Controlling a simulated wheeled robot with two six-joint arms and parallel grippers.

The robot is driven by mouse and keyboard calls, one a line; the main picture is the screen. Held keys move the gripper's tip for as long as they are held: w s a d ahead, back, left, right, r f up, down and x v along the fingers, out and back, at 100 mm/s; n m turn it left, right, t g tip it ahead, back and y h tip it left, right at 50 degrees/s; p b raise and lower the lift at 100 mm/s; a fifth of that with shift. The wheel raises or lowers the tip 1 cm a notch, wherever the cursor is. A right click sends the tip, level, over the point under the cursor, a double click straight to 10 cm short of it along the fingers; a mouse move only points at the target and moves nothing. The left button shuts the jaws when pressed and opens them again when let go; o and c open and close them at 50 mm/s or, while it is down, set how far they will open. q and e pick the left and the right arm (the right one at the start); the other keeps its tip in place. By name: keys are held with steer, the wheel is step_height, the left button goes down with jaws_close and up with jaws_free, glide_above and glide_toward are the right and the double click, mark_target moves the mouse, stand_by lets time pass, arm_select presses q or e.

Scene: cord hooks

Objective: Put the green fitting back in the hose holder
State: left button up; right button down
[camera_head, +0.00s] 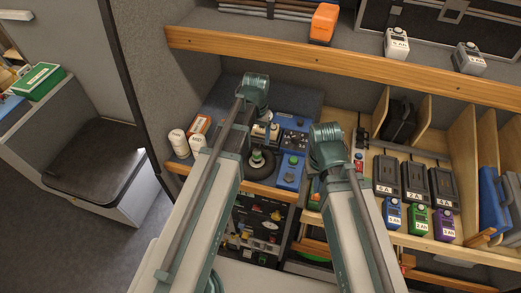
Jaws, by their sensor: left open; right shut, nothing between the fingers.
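My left arm reaches in to the left of middle, and its teal end, where my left gripper (255,92) is, is over the back of the work shelf. My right arm's teal end, with my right gripper (328,145), is over the shelf right of the blue panel. The fingers are hard to make out; the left gripper is open, the right shut and empty. I cannot tell whether that green part is the fitting.
A blue panel (288,176) with a green knob stands beside the holder. Chargers (387,175) with blue, green and purple batteries are at right. White bottles (179,142) stand at left. A wooden-edged upper shelf (350,68) crosses above. Open floor lies at left.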

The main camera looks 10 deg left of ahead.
mark_target(257, 151)
arm_select(q)
steer(key=shift+f, duration=0.15)
step_height(257, 151, down, 9)
steer(key=b, duration=0.9)
stand_by(0.7)
jaws_close()
steer(key=shift+r, duration=0.3)
